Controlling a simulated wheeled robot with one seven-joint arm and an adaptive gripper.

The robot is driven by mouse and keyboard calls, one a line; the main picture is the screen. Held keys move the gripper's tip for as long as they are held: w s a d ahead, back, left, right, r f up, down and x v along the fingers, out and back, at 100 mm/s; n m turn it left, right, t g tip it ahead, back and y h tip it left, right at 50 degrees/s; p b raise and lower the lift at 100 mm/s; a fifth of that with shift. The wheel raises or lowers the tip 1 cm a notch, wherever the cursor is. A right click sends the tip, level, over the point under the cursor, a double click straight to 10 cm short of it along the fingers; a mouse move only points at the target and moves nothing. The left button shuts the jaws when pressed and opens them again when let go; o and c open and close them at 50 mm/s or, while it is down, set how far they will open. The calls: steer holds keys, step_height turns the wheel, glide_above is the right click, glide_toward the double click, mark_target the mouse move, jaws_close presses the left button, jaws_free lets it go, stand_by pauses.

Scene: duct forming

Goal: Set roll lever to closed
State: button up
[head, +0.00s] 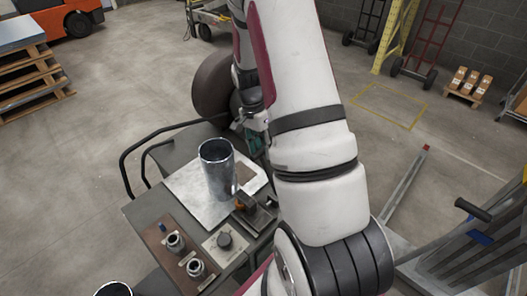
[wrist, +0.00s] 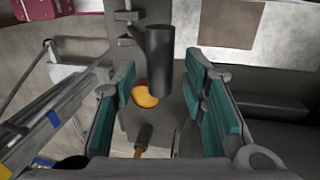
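A dark cylindrical handle (wrist: 160,62) on a grey bracket, possibly the roll lever, shows in the wrist view between my fingers. An orange round knob (wrist: 145,95) is just below and left of it. My gripper (wrist: 163,85) is open, with a teal pad on each side and a visible gap around the handle. I see no clear contact. In the head view my gripper (head: 256,143) is partly hidden behind my arm, at the far right side of the machine bench. I cannot tell the lever's setting.
A large brown disc (head: 212,85) stands behind. A blue-grey rack (head: 480,245) is at right.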

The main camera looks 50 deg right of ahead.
steer(key=shift+s+f, duration=0.2)
steer(key=shift+f, duration=0.65)
jaws_close()
steer(key=shift+w, duration=0.1)
